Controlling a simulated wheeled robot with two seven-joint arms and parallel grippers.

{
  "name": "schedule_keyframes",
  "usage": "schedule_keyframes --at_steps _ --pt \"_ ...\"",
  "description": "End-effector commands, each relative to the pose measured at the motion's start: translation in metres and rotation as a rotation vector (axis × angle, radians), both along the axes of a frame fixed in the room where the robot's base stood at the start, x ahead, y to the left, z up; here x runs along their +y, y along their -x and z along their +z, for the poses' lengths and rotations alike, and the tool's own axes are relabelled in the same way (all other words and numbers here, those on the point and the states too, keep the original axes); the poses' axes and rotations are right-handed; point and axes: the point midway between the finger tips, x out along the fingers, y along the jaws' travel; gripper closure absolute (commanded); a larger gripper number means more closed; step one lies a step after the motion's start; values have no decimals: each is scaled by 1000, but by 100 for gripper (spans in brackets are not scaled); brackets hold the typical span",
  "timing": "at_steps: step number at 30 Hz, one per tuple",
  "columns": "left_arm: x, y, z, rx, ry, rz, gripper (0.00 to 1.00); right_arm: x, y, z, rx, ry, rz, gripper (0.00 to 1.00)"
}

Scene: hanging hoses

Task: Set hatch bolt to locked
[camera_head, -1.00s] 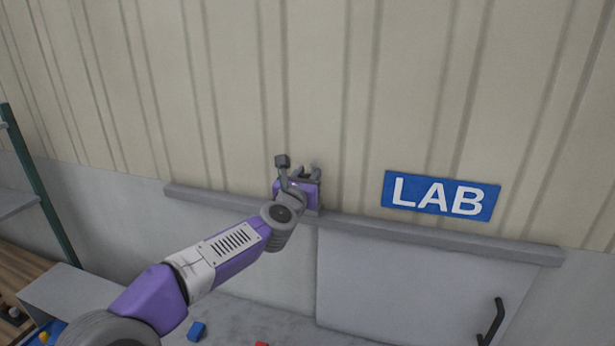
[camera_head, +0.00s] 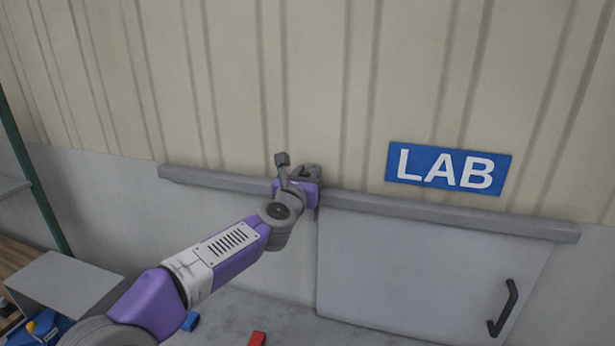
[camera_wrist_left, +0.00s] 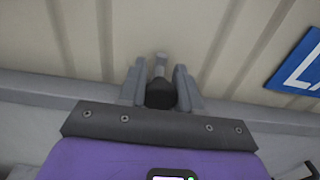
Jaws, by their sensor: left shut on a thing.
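A light grey hatch panel (camera_head: 415,265) with a black handle (camera_head: 505,308) sits below a grey rail on the wall. My left gripper (camera_head: 311,173) is at the rail, by the hatch's upper left corner. In the left wrist view, its two grey fingers (camera_wrist_left: 160,88) are shut on a dark round knob (camera_wrist_left: 160,95), with a pale grey stem (camera_wrist_left: 160,64) beyond it. This looks like the hatch bolt. In the head view the bolt is hidden by my gripper, and I cannot tell its setting. My right gripper is not in view.
A blue LAB sign (camera_head: 447,168) hangs above the rail (camera_head: 440,212). A grey box (camera_head: 65,285) and a green shelf post (camera_head: 35,175) stand at left. A blue block (camera_head: 190,321) and a red block (camera_head: 257,339) lie low in front.

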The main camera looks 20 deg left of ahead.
Motion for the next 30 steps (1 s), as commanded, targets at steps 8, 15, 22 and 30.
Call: schedule_keyframes --at_steps 8,15,22,30 --pt "-1 -1 -6 10 0 -3 43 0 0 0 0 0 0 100" --pt "-1 -1 -4 7 0 -2 43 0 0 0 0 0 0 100" --pt "0 15 -4 4 -2 -2 43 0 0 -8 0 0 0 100" --pt "2 55 -5 6 -1 0 43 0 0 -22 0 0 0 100"
